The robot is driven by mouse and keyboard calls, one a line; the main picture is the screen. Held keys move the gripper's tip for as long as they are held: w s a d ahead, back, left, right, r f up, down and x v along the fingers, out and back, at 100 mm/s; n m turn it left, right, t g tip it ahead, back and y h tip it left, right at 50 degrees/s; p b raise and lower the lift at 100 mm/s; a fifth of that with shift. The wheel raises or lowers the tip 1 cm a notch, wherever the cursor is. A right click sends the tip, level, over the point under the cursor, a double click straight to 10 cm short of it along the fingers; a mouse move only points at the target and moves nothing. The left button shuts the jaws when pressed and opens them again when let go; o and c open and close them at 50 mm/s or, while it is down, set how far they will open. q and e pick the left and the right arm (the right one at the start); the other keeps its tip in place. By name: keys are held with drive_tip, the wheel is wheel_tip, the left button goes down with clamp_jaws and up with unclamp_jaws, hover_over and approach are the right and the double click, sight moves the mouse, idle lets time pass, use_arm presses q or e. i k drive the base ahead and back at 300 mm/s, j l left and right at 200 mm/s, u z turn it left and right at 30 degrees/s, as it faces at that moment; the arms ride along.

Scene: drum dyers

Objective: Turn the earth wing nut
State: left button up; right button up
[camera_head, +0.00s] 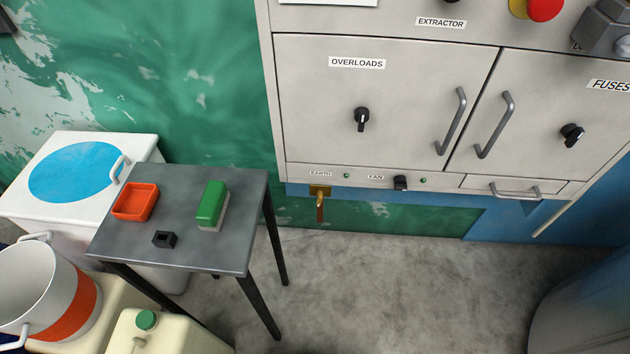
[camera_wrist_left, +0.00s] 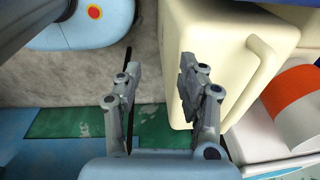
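The earth wing nut appears as a small brass fitting (camera_head: 320,191) under the lower edge of the grey cabinet (camera_head: 400,100), below a small label that seems to read EARTH. A brass strip hangs down from it. Its exact angle is too small to tell. My left gripper (camera_wrist_left: 157,88) shows only in the left wrist view. Its two fingers are apart with nothing between them, above the floor and beside a cream canister (camera_wrist_left: 212,45). The wing nut is not seen in that view. My right gripper is in neither view.
A grey table (camera_head: 180,255) holds an orange tray (camera_head: 150,213), a green-topped block (camera_head: 212,203) and a small black block (camera_head: 164,240). A white bucket with an orange band (camera_head: 72,312) stands left. Cabinet handles (camera_head: 453,121) stick out. The floor (camera_head: 390,290) below the cabinet is clear.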

sight(320, 195)
drive_tip(key=i+j, duration=0.1)
drive_tip(key=k+l, duration=0.45)
drive_tip(key=l, duration=0.2)
drive_tip(key=k+l, duration=0.2)
drive_tip(key=l, duration=0.2)
drive_tip(key=k+l, duration=0.2)
drive_tip(key=l, duration=0.2)
